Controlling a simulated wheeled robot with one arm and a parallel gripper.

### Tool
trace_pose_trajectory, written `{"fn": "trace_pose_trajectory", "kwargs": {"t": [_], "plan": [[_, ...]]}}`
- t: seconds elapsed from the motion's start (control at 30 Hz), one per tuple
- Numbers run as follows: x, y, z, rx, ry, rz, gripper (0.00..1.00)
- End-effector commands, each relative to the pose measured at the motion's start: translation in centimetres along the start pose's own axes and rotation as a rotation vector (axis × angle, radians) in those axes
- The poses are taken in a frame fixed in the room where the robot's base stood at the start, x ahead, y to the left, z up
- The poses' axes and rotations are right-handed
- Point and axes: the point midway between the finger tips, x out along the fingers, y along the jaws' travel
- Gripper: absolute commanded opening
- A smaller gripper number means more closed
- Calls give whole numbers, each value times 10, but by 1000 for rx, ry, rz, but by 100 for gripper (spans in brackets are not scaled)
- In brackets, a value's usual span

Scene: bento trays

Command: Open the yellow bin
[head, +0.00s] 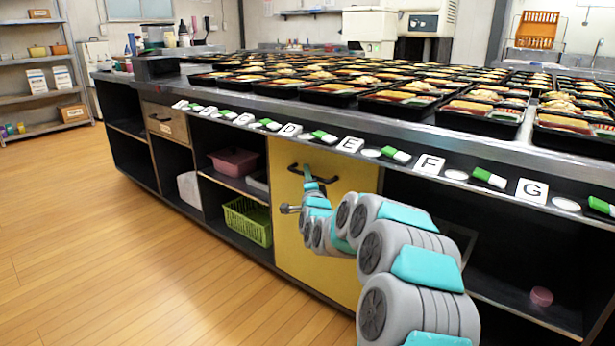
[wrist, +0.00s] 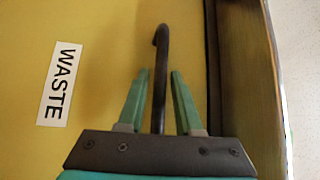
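The yellow bin (head: 292,245) is a flat yellow front set in the counter, and it appears closed. Its black bar handle (head: 330,179) is near the top edge. In the wrist view the yellow front (wrist: 105,35) fills most of the picture, with a white "WASTE" label (wrist: 60,84). My gripper (head: 307,170) is at the handle, its teal fingers partly visible. In the wrist view my gripper (wrist: 160,74) is open, with the dark handle (wrist: 161,42) running between its two fingers. Small gaps show beside the handle. I cannot tell the depth exactly.
The counter top (head: 330,128) above carries many bento trays (head: 400,101) and a front row of letter cards. Open shelves flank the bin, with a green basket (head: 248,222) and pink tub (head: 234,161) at left. The wooden floor (head: 130,240) at left is clear.

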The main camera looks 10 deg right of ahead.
Motion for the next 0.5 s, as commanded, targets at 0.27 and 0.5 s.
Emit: {"fn": "trace_pose_trajectory", "kwargs": {"t": [0.27,0.5], "plan": [[0,0,0,0,0,0,1],[0,0,0,0,0,1,0]]}}
